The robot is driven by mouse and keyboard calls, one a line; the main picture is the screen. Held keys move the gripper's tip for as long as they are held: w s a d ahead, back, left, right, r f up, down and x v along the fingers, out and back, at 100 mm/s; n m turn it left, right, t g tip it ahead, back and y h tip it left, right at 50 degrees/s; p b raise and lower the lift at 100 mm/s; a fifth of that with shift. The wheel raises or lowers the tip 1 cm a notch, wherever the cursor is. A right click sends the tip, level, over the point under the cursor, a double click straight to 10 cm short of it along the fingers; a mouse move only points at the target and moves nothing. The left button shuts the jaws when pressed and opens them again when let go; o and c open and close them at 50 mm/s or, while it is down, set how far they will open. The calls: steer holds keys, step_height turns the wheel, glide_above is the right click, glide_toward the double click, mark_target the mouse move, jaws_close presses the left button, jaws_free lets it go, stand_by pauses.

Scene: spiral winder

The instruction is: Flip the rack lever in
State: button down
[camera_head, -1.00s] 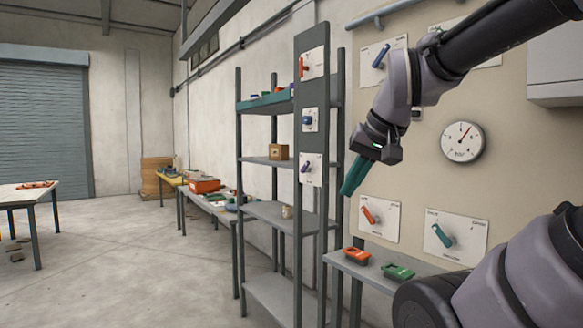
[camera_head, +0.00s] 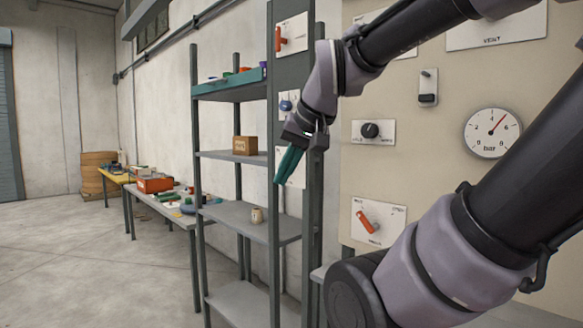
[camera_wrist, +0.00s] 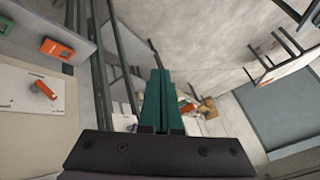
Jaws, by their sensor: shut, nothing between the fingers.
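The grey rack (camera_head: 235,210) stands left of the control wall, with a wide upright carrying a column of white plates. The top plate holds a red lever (camera_head: 279,39), pointing upright. Below it is a blue knob (camera_head: 286,105). The lowest plate (camera_head: 298,174) is mostly hidden behind my gripper, and its control cannot be made out. My gripper (camera_head: 284,176) has green fingers, shut and empty, pointing down in front of that plate; contact cannot be told. In the wrist view the shut fingers (camera_wrist: 157,76) point away from the camera.
The beige wall panel bears a gauge (camera_head: 492,133), a black knob (camera_head: 370,130) and an orange lever (camera_head: 367,221). A cluttered table (camera_head: 170,205) stands left of the rack; the floor further left is open.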

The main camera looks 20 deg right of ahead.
steer(key=w+d+f+m+y, duration=0.1)
steer(key=w+f+m+y, duration=0.1)
steer(key=w+m+y, duration=0.35)
steer(key=w+d+f+m+y, duration=0.2)
steer(key=w+m+y, duration=0.1)
steer(key=w+m, duration=0.6)
steer(key=w+d+f+m+t+h, duration=0.1)
steer(key=w+d+m+t, duration=0.2)
steer(key=d, duration=0.4)
steer(key=w+d+f+m+t+h, duration=0.1)
steer(key=w+d+m+t+h, duration=0.1)
steer(key=d+m, duration=0.4)
steer(key=w+d+f+m+t+h, duration=0.1)
steer(key=w+d+m+t, duration=0.3)
steer(key=d, duration=0.4)
steer(key=shift+t, duration=0.4)
steer(key=shift+w, duration=0.15)
